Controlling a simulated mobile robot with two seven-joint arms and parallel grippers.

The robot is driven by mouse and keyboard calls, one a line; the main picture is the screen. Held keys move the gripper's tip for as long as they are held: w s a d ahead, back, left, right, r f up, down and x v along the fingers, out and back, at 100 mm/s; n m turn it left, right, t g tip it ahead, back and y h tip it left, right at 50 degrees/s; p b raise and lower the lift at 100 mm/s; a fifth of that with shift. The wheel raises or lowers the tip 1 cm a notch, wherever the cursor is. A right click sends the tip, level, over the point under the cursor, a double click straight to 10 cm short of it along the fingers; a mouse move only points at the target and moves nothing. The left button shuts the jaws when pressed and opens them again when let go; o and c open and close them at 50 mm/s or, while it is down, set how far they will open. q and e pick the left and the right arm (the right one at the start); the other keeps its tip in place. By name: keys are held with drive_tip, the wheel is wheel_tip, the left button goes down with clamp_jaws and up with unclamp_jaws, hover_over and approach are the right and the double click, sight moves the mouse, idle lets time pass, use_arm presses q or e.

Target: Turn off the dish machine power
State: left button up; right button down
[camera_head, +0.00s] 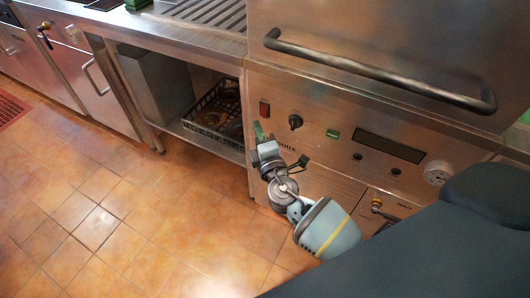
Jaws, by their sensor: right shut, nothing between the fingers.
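The dish machine is the steel unit at the right of the head view, with its control panel (345,158) on the front below the hood handle. A red switch (265,108) sits at the panel's upper left. A black rotary knob (295,121) is right of it, then a small green switch or light (333,134) and a dark display (390,145). My right gripper (261,136) is shut and empty. It shows just below the red switch, in front of the panel's left edge; I cannot tell whether it touches the panel. My left gripper is not in view.
A long bar handle (375,70) crosses the hood above the panel. A round gauge (437,172) is at the panel's right. Left of the machine, a steel counter (180,35) has an open shelf with a dark crate (215,117). The tiled floor (120,225) at left is clear.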

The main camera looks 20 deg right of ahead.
drive_tip(key=s, duration=0.7)
drive_tip(key=shift+a+r, duration=0.2)
drive_tip(key=shift+r, duration=0.1)
